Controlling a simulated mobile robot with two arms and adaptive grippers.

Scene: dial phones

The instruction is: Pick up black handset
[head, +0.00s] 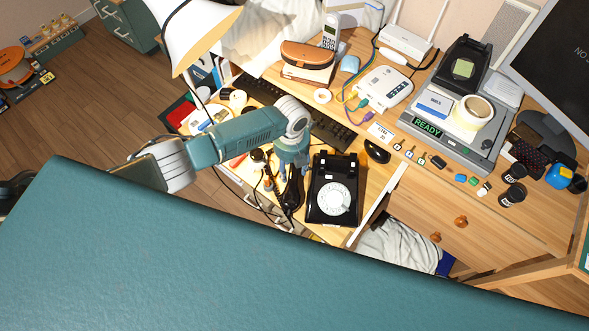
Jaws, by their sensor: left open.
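A black dial phone (325,209) with a white dial stands on the pulled-out lower desk surface. The black handset (293,196) lies off the phone, just to its left. A dark coiled cord shows beside it. My left gripper (284,180) reaches in from the left and points down over the handset's upper end, which it partly hides. It is open. I cannot tell whether its fingers touch the handset. My right gripper is not in view.
A black mouse (377,151) and a dark keyboard (332,131) lie close behind the phone. A lamp with a white shade (205,32) stands at the upper left. A grey machine (451,138) with a READY display stands to the right. Small items crowd the desk.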

